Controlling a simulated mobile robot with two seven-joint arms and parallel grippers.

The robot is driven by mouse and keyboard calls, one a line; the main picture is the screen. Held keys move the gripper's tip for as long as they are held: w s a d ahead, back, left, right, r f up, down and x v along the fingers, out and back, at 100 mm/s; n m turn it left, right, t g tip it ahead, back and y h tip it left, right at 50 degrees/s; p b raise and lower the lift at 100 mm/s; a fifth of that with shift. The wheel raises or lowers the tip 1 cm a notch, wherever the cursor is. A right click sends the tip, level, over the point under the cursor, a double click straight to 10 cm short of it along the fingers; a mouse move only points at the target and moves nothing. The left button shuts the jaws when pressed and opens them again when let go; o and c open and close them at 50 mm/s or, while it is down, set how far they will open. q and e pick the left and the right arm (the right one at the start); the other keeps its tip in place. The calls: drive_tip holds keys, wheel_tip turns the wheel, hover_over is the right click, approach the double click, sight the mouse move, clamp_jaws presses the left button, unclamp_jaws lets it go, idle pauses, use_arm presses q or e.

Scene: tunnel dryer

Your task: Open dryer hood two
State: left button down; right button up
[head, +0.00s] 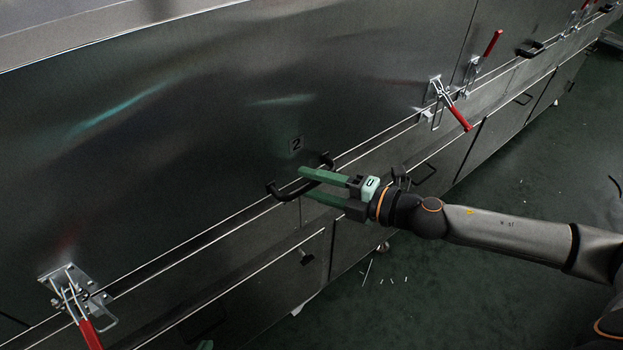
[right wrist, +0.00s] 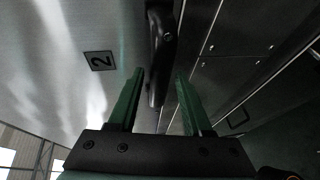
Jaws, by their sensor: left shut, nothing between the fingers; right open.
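Dryer hood two (head: 215,130) is a large dark metal panel with a "2" label (head: 296,144), also in the right wrist view (right wrist: 100,61). It looks down along its lower edge. Its black bar handle (head: 284,190) also shows in the right wrist view (right wrist: 158,50). My right gripper (head: 303,184) is open at the handle, its green fingers on either side of the bar; contact is unclear. Red-levered latches flank the hood at left (head: 72,290) and right (head: 440,100), both levers slanting down and outward. Only a small green tip of my left gripper (head: 205,345) shows at the bottom edge.
Farther right, another latch (head: 488,52) has its red lever pointing up, near another black handle (head: 530,49). Lower cabinet doors (head: 345,245) with black handles run below the hood edge. The green floor (head: 470,290) in front looks mostly clear.

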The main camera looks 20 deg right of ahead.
drive_tip(key=shift+w+a+f, duration=0.1)
drive_tip(key=shift+w+a, duration=0.1)
clamp_jaws()
idle(0.4)
idle(1.1)
